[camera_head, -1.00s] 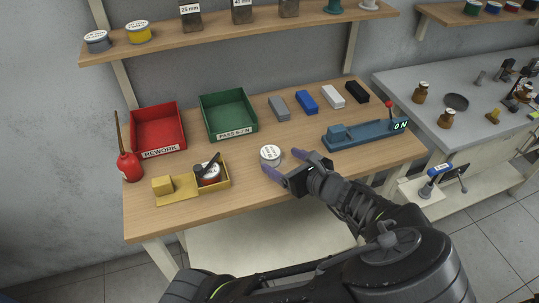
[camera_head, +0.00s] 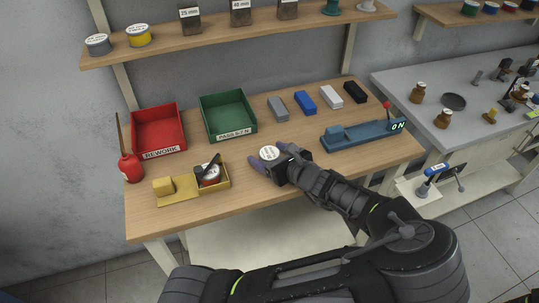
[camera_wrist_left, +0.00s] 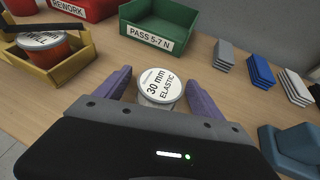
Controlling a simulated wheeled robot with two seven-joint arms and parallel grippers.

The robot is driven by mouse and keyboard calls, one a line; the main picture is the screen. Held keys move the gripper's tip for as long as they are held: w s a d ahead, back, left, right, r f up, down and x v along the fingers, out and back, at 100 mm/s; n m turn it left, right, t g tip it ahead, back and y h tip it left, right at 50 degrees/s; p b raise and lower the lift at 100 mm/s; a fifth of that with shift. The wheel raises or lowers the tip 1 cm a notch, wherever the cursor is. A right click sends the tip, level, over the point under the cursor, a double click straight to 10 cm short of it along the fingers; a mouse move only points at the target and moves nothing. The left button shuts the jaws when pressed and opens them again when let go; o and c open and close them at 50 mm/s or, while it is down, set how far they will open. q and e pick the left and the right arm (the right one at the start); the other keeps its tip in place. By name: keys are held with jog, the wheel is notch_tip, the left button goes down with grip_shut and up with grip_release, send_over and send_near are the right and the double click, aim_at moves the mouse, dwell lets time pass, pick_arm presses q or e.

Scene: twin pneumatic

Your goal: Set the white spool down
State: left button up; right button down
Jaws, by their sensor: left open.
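The white spool (camera_head: 269,153) stands upright on the wooden bench top, in front of the green tray. In the left wrist view its round top (camera_wrist_left: 160,86) reads "30 mm elastic". My left gripper (camera_head: 268,158) is open, with one purple finger on each side of the spool. In the left wrist view the fingers (camera_wrist_left: 158,78) flank the spool with small gaps visible beside it. The lower part of the spool is partly hidden by the gripper body. My right gripper is not in view.
A yellow fixture (camera_head: 178,191) holding a red and white spool (camera_head: 209,177) stands left of the gripper. Behind are the red rework tray (camera_head: 158,128) and green tray (camera_head: 228,116). Several coloured blocks and a blue device (camera_head: 362,132) stand to the right. Bench between is clear.

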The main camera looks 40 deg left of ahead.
aim_at(269, 152)
pick_arm(q)
jog(key=shift+c, duration=0.6)
grip_shut()
jog(key=shift+r, duration=5.05)
